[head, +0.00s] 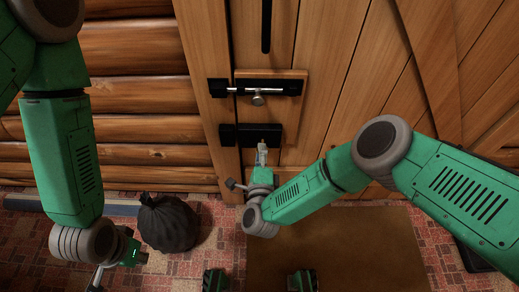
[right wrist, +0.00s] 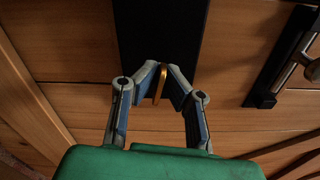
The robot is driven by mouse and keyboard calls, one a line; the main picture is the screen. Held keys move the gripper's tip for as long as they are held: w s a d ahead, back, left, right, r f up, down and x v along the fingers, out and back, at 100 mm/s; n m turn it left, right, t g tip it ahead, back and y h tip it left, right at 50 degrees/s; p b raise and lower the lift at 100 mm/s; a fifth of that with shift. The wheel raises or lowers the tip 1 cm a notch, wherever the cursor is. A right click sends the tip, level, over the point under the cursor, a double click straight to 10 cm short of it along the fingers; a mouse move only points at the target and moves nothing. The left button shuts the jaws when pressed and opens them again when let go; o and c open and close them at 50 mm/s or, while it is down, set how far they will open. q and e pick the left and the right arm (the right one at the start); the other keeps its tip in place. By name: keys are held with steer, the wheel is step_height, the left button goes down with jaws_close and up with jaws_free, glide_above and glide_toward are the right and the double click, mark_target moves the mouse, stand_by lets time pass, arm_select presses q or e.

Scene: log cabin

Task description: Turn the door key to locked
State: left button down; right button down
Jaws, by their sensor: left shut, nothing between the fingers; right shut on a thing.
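The door key (right wrist: 159,84) is a thin brass-coloured piece, seen nearly edge-on and close to upright in the right wrist view. It stands at the black lock plate (right wrist: 158,30), which also shows on the door in the head view (head: 262,133). My right gripper (right wrist: 160,88) is shut on the key, one finger on each side of it. In the head view my right gripper (head: 262,150) is in front of the lock plate and hides the key. My left gripper (head: 96,281) is low at the left, away from the door, shut and empty.
A silver slide bolt (head: 262,90) on black mounts is above the lock, and shows at the right in the right wrist view (right wrist: 300,62). A dark handle (head: 266,25) is higher up. A black sack (head: 167,222) lies on the floor near my left gripper. A brown mat (head: 340,250) lies before the door.

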steer(key=shift+w+r+n, duration=0.15)
steer(key=shift+n, duration=0.4)
steer(key=shift+w+r+n, duration=0.15)
steer(key=shift+n, duration=0.4)
steer(key=c, duration=1.8)
jaws_free()
steer(key=shift+o, duration=0.3)
steer(key=shift+a+f, duration=0.1)
steer(key=shift+f, duration=0.05)
steer(key=shift+s+f, duration=0.1)
steer(key=shift+s, duration=0.3)
steer(key=s, duration=1.1)
steer(key=shift+s, duration=0.2)
